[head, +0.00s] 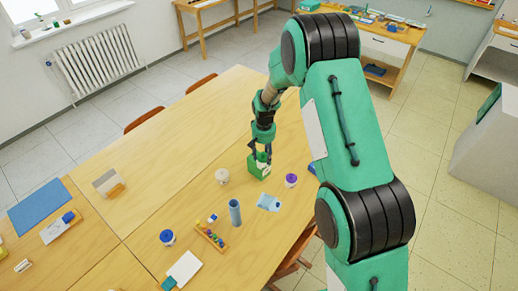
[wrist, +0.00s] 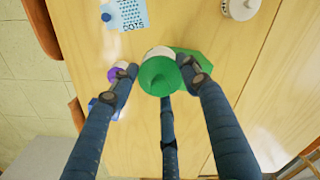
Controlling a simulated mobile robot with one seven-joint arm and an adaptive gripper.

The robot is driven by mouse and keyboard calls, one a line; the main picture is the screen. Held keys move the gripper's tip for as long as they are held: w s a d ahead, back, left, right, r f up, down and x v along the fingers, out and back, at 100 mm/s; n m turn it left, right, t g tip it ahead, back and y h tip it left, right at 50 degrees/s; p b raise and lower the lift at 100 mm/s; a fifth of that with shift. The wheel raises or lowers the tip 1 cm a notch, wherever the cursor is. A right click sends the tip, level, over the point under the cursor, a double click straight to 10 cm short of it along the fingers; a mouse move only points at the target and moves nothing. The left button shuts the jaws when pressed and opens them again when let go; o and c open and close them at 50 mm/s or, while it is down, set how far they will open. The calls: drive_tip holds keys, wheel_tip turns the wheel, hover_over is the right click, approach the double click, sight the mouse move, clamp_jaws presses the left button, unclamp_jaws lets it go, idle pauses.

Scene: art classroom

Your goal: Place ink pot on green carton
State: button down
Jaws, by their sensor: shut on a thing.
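The ink pot is a small white pot with a round green lid (wrist: 158,76); it shows small in the head view (head: 262,157). My gripper (head: 262,153) is shut on it, with fingers on both sides of the pot in the wrist view (wrist: 165,78). The green carton (head: 256,170) stands on the wooden table directly below the pot in the head view. Part of the carton (wrist: 196,59) shows behind the pot in the wrist view. I cannot tell whether the pot touches the carton's top.
A white lidded pot (head: 222,177) stands left of the carton, and a purple-lidded pot (head: 291,180) stands right. A light blue packet (head: 268,202) and blue cylinder (head: 235,212) are nearer. A peg tray (head: 211,237) and blue-lidded pot (head: 167,238) are farther left. The table's back is clear.

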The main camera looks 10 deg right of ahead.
drive_tip(key=w, duration=0.8)
drive_tip(key=shift+a+f, duration=0.35)
drive_tip(key=shift+a, duration=0.1)
drive_tip(key=shift+f+p, duration=0.45)
drive_tip(key=shift+f, duration=1.3)
drive_tip(key=shift+f, duration=0.1)
drive_tip(key=c, duration=0.9)
unclamp_jaws()
wheel_tip(320, 180, up, 12)
drive_tip(key=shift+b, duration=0.4)
